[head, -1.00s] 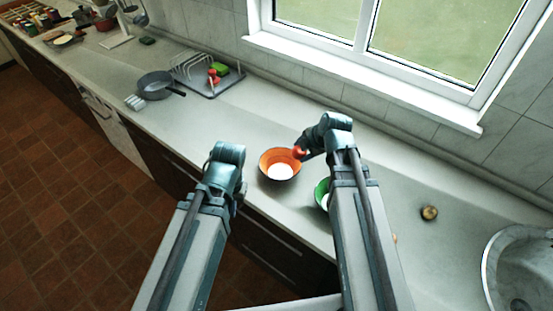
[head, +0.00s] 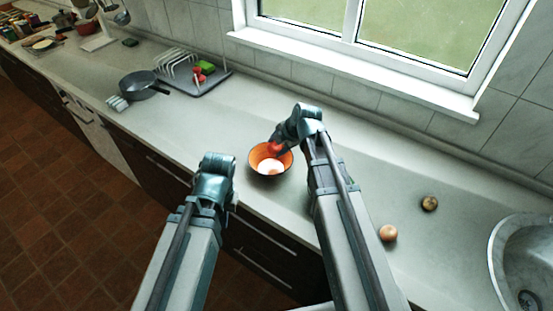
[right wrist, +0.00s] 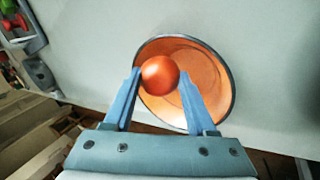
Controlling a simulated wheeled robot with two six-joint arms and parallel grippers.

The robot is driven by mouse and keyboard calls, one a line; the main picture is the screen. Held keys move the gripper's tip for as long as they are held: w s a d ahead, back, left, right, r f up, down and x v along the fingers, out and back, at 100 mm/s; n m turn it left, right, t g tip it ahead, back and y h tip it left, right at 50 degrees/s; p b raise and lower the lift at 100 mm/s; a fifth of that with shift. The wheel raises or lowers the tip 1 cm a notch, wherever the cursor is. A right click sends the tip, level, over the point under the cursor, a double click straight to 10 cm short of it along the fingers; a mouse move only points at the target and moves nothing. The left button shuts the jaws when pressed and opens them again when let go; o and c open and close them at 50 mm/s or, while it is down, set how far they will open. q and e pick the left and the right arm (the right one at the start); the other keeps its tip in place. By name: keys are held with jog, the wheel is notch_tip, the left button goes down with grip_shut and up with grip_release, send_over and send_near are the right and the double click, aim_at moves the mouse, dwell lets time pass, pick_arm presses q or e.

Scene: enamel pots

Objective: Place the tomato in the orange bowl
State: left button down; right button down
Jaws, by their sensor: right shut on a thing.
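The tomato (right wrist: 160,75) is round and red-orange and sits between the two fingers of my right gripper (right wrist: 160,84), which is shut on it. In the head view the tomato (head: 276,147) is at the back rim of the orange bowl (head: 258,155), partly hidden by the gripper (head: 281,140). In the right wrist view the orange bowl (right wrist: 208,82) lies behind the tomato, which overlaps its left part. I cannot tell the exact height of the tomato above the bowl. My left gripper is hidden by its own wrist, left of the bowl.
An onion (head: 388,233) and a small brown item (head: 429,203) lie on the counter at right, near the sink (head: 515,270). A pan (head: 140,84) and a dish rack (head: 190,72) stand at back left. The counter between pan and bowl is clear.

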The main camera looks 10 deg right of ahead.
jog(key=shift+f+b, duration=1.8)
jog(key=shift+f, duration=0.1)
jog(key=shift+f+b, duration=0.3)
jog(key=shift+b, duration=0.1)
jog(key=shift+c, duration=1)
grip_release()
jog(key=shift+r, duration=0.1)
jog(key=shift+r, duration=0.15)
